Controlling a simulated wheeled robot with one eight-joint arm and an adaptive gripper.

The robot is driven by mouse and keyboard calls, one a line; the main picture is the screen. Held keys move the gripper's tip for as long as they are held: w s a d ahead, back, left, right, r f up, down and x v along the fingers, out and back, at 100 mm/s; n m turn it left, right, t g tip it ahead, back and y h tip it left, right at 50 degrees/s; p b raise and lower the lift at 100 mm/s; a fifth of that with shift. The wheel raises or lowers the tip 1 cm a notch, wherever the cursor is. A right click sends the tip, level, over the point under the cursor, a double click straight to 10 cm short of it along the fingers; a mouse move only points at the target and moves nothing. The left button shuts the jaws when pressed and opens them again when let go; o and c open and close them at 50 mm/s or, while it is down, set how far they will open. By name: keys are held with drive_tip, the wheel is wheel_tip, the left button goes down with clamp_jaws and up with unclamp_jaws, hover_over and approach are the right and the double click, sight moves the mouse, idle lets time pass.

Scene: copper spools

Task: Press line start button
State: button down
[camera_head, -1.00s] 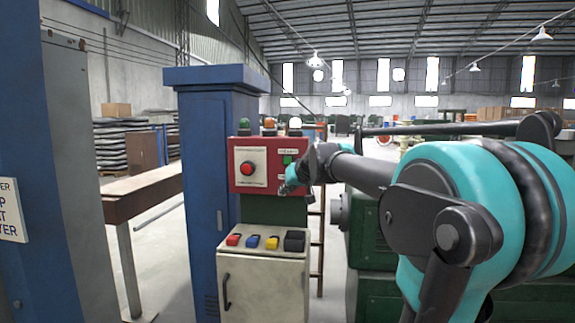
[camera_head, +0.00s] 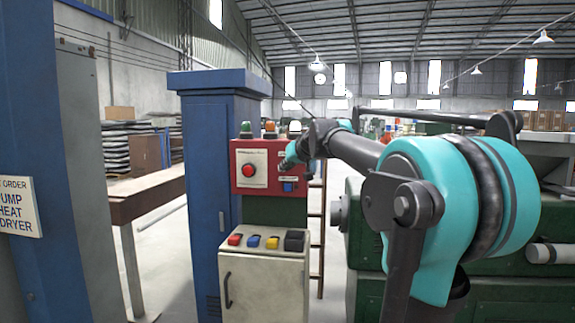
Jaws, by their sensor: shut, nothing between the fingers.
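The red control panel (camera_head: 270,187) stands beyond the pale cabinet, with a large round red button (camera_head: 248,170) on a light plate at its left. A small blue button (camera_head: 288,186) shows at the panel's lower right. My gripper (camera_head: 287,163), with dark and teal parts, is in front of the panel's upper right. It is shut and covers the spot where a green button showed earlier. I cannot tell whether the fingertips touch the panel. No lettering for line start is readable.
Red, yellow, blue and black controls top the pale cabinet (camera_head: 262,290) below. A tall blue cabinet (camera_head: 206,180) stands left of the panel. Green machinery (camera_head: 400,295) lies at the right, under my arm. A sign (camera_head: 20,206) hangs on a blue post at the far left.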

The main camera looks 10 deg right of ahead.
drive_tip(key=w+d, duration=0.2)
drive_tip(key=w, duration=0.5)
drive_tip(key=shift+d, duration=0.15)
idle(1.3)
drive_tip(key=shift+w+d, duration=0.1)
drive_tip(key=shift+w, duration=0.3)
drive_tip(key=shift+w+d, duration=0.15)
drive_tip(key=shift+w, duration=0.25)
idle(0.7)
idle(0.4)
drive_tip(key=shift+s+a, duration=0.3)
drive_tip(key=shift+s, duration=0.55)
drive_tip(key=s, duration=0.1)
drive_tip(key=s+a, duration=0.1)
drive_tip(key=s, duration=0.2)
drive_tip(key=shift+s+a, duration=0.25)
drive_tip(key=shift+s, duration=0.1)
